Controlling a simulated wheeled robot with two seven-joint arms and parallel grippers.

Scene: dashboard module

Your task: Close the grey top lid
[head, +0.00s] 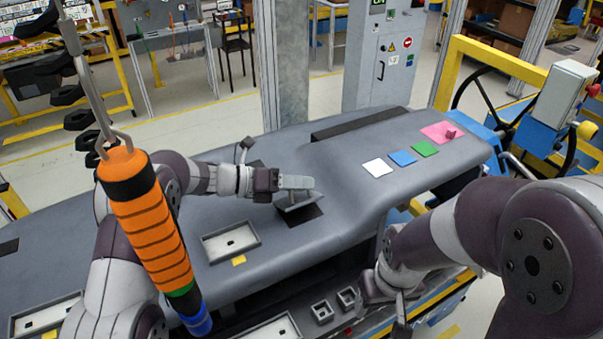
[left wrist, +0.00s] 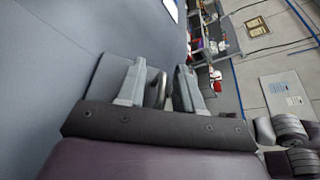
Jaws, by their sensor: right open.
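The grey top lid (head: 297,203) is tilted up over a dark opening (head: 305,217) in the middle of the dashboard's top. My left gripper (head: 302,183) is at the lid's upper edge, reaching in from the left. In the left wrist view its two fingers (left wrist: 160,88) stand apart, with a dark grey piece (left wrist: 158,90) between them, perhaps part of the lid. Whether they grip it is unclear. My right gripper (head: 383,300) is open and low in front of the dashboard, away from the lid.
The dashboard (head: 350,170) carries a shallow grey tray (head: 230,242), and white, blue, green and pink squares (head: 402,158) at right. An orange tool (head: 145,220) hangs at the left front. Small square bins (head: 322,312) stand below the front edge.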

